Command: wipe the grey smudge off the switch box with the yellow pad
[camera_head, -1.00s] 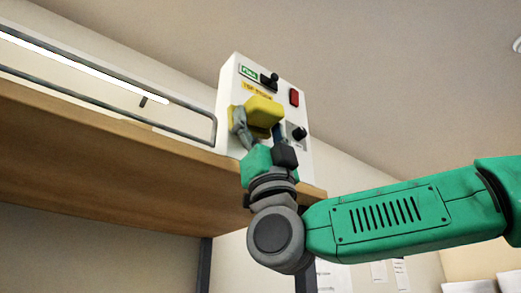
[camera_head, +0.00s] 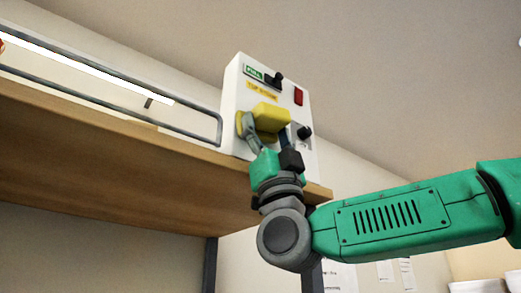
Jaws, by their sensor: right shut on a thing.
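The white switch box (camera_head: 232,105) stands at the right end of the wooden shelf, its front with a green label, an orange label, switches and a knob. My right gripper (camera_head: 268,134) is in front of the box, shut on the yellow pad (camera_head: 271,116). The pad is at the middle of the box front, just below the orange label; I cannot tell if it touches the surface. A second yellow patch shows left of the pad, partly behind the finger. I cannot make out the grey smudge; pad and gripper hide part of the front. My left gripper is out of view.
The wooden shelf (camera_head: 120,165) runs from the left to below the box. A grey metal rail (camera_head: 130,119) runs along it, left of the box. The box front carries a black switch (camera_head: 274,79), a red switch (camera_head: 298,96) and a black knob (camera_head: 304,132) near the pad.

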